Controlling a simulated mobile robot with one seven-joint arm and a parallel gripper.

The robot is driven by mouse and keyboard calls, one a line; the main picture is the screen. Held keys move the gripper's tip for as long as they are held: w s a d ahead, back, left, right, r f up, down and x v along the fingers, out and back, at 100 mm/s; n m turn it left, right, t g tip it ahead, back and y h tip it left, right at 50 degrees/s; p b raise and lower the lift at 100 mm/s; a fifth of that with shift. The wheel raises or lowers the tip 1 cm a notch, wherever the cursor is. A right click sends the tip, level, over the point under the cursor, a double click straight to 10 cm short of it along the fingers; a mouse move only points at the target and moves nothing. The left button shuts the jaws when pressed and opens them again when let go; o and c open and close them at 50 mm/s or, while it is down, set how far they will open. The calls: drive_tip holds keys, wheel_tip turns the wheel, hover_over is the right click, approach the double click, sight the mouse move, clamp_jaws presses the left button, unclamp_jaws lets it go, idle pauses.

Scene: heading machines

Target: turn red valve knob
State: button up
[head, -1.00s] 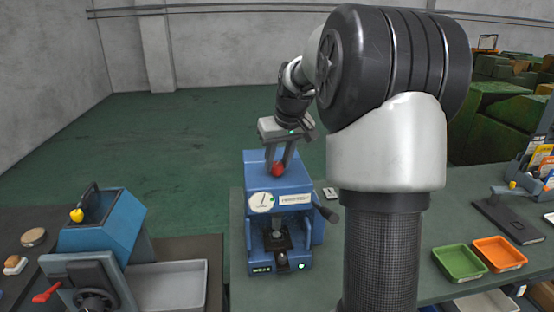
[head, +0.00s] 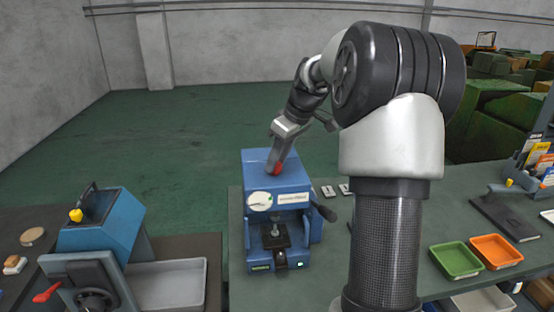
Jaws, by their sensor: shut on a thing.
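The red valve knob (head: 276,169) sits on top of the blue machine (head: 290,187), towards the back of its upper face. My gripper (head: 274,166) reaches down to it from above, tilted, with its fingers shut on the knob. The fingers hide most of the knob; a small red part shows at their tips. The machine has a round white gauge and a white label plate on its front, and a black lever on its right side.
A second blue machine (head: 103,228) with a handwheel and a red handle stands at the left, beside a grey tray (head: 172,286). A green bin (head: 456,260) and an orange bin (head: 496,250) sit on the bench at the right. My arm stands right of the machine.

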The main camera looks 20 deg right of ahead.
idle(0.3)
drive_tip(key=o, duration=1.1)
drive_tip(key=shift+c, duration=0.2)
drive_tip(key=v, duration=1.7)
drive_tip(key=shift+r, duration=0.25)
drive_tip(key=s+a+f+g, duration=0.1)
drive_tip(key=s+a+f, duration=0.25)
drive_tip(key=a, duration=0.45)
drive_tip(key=s+a+f+h+b, duration=0.1)
drive_tip(key=s+a+f, duration=0.1)
drive_tip(key=s+a, duration=0.4)
drive_tip(key=s+a+f+g, duration=0.1)
drive_tip(key=s+a+f, duration=0.15)
drive_tip(key=a, duration=0.65)
drive_tip(key=s+d+f+m+t, duration=0.1)
drive_tip(key=s+f+m, duration=0.1)
drive_tip(key=s, duration=0.4)
drive_tip(key=s+d+f+m+t+h+p, duration=0.1)
drive_tip(key=s+f+m+t, duration=0.1)
drive_tip(key=s, duration=0.5)
drive_tip(key=shift+d+f+m+t, duration=0.3)
drive_tip(key=shift+f+m, duration=0.25)
drive_tip(key=shift+m, duration=0.45)
